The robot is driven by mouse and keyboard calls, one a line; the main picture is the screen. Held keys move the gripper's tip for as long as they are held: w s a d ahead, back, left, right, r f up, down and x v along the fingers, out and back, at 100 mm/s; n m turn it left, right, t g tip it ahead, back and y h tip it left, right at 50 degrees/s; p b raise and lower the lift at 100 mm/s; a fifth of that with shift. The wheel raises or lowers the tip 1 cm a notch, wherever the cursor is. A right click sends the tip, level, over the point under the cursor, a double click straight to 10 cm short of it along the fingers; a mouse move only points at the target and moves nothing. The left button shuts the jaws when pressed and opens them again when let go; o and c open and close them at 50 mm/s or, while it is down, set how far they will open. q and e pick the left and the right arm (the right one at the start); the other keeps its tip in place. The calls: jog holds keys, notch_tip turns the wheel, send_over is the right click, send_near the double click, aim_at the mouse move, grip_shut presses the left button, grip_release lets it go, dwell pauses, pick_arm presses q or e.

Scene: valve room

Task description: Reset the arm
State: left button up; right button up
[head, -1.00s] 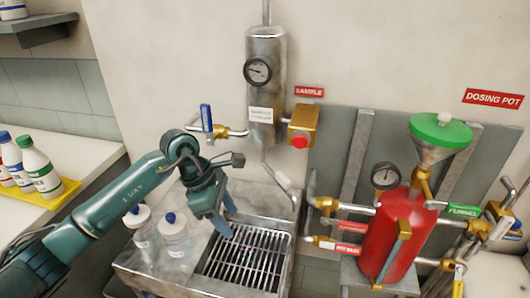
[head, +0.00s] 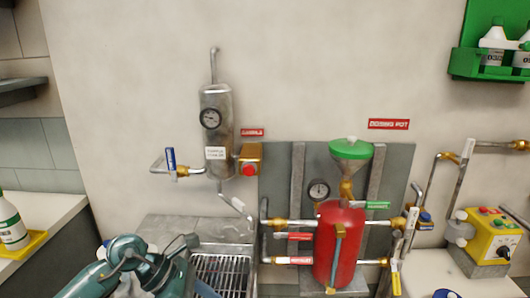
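My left arm comes in at the bottom left. Its gripper (head: 200,286) hangs over the left part of the metal grate (head: 222,270) of the sink. The fingertips are cut off by the bottom edge, so I cannot tell whether it is open or shut. My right gripper is not in view.
A steel sample cylinder (head: 216,120) with a gauge (head: 210,118) hangs on the wall above the sink. A red dosing pot (head: 340,245) with a green-lidded funnel (head: 350,149) stands to the right, among pipes and valves. A yellow control box (head: 490,240) is at the far right.

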pick_arm(q)
jog(key=s+d+r+n+t+h, duration=0.5)
jog(key=d+n+h, duration=0.4)
jog(key=n, duration=0.5)
jog(key=w+a+f+n+t+y, duration=0.1)
jog(key=a+f+n+t+y, duration=0.4)
jog(key=n, duration=0.7)
jog(key=w+a+f+n+t+y, duration=0.1)
jog(key=a+f+n+t+y, duration=0.3)
jog(key=n+t, duration=0.55)
jog(key=s+a+f+n+g+y, duration=0.1)
jog(key=s+f+n+g+y, duration=0.1)
jog(key=s+f+n+g, duration=0.2)
jog(key=s+a+f+n+g+y+p, duration=0.1)
jog(key=s+a+f+n+g+y, duration=0.1)
jog(key=s+f+n+g, duration=0.3)
notch_tip(320, 180, down, 3)
jog(key=s+n+y, duration=0.1)
jog(key=s+n, duration=0.1)
jog(key=n, duration=0.1)
jog(key=shift+a+n, duration=0.25)
jog(key=shift+n, duration=0.1)
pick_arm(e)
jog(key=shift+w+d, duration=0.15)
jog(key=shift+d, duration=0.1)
pick_arm(q)
jog(key=shift+r, duration=0.1)
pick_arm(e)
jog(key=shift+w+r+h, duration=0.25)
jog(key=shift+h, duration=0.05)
